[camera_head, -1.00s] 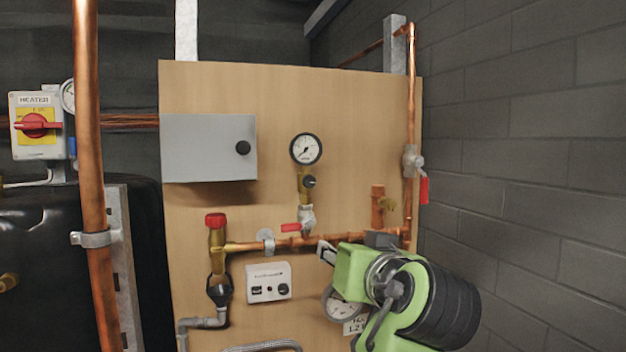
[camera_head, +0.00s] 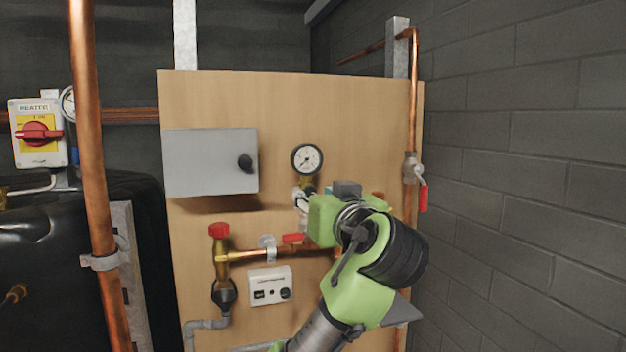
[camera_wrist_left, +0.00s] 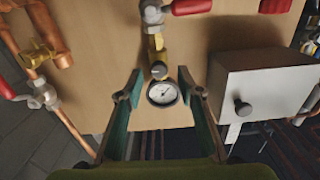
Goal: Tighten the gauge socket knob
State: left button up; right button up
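The round white-faced pressure gauge (camera_head: 307,158) is on the wooden board, above a brass socket. In the left wrist view the gauge (camera_wrist_left: 162,94) is upside down, with the brass socket (camera_wrist_left: 156,48) and its small dark knob (camera_wrist_left: 158,70) beyond it. My right gripper is out of view.
A grey box (camera_head: 210,162) with a black knob is left of the gauge. Below are a red-handled valve (camera_head: 293,238), a red-capped brass fitting (camera_head: 219,231) and a white control box (camera_head: 271,286). A vertical copper pipe (camera_head: 412,100) and block wall (camera_head: 530,170) bound the right.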

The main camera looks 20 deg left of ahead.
aim_at(310, 192)
pick_arm(q)
jog(key=shift+p+x, duration=0.3)
jog(key=shift+x, duration=0.8)
grip_shut()
